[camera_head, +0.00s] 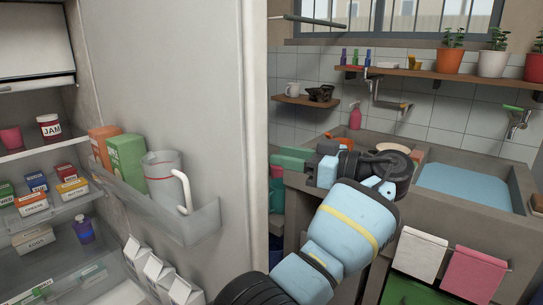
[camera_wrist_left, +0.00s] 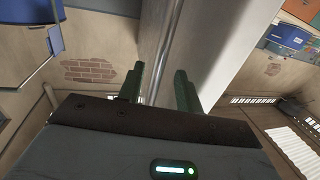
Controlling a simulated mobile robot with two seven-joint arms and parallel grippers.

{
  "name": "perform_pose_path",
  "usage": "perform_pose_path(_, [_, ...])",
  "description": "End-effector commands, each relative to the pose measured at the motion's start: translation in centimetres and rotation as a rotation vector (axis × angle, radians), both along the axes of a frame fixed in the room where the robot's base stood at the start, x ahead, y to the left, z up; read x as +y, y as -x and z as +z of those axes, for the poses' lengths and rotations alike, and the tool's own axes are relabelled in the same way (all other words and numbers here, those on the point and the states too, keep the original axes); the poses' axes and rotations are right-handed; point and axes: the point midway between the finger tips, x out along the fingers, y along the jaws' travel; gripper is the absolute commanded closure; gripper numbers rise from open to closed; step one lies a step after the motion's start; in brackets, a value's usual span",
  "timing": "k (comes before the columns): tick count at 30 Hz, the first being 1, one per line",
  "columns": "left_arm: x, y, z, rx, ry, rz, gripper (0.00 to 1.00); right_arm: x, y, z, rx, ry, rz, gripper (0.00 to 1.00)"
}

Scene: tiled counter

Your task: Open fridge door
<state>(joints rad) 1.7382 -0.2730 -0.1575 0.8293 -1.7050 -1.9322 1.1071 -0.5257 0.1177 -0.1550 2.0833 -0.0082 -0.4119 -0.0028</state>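The fridge door (camera_head: 215,90) stands open in the head view, with its inner face and door shelf (camera_head: 190,228) towards me. The lit fridge interior (camera_head: 40,150) shows at the left. My left gripper (camera_head: 285,160) is just right of the door's free edge, on its outer side. In the left wrist view, its two dark green fingers (camera_wrist_left: 158,78) are apart. A grey edge or bar of the door (camera_wrist_left: 166,45) shows between them; I cannot tell whether they touch it. The door's handle is hidden in the head view. My right gripper is not in view.
Cartons and a clear jug (camera_head: 162,180) sit in the door shelf. Small boxes and a jam jar (camera_head: 49,126) stand on the fridge shelves. A counter with a sink (camera_head: 465,185) and hanging towels (camera_head: 420,252) lies right of the door, close to my left arm.

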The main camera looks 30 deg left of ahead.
Motion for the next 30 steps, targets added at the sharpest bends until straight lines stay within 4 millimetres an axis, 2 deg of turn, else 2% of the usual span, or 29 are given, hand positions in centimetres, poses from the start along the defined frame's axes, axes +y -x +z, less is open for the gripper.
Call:
perform_pose_path(3, [-1.3, -0.1, -0.1, 0.002, 0.000, 0.000, 0.65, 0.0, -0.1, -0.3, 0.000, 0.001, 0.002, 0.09])
perform_pose_path(9, [-2.3, -0.2, 0.0, 0.000, 0.000, 0.001, 0.65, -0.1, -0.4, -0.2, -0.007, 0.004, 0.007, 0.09])
perform_pose_path(30, [-2.4, -0.2, 0.0, 0.001, 0.000, 0.000, 0.65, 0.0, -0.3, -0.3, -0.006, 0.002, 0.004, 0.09])
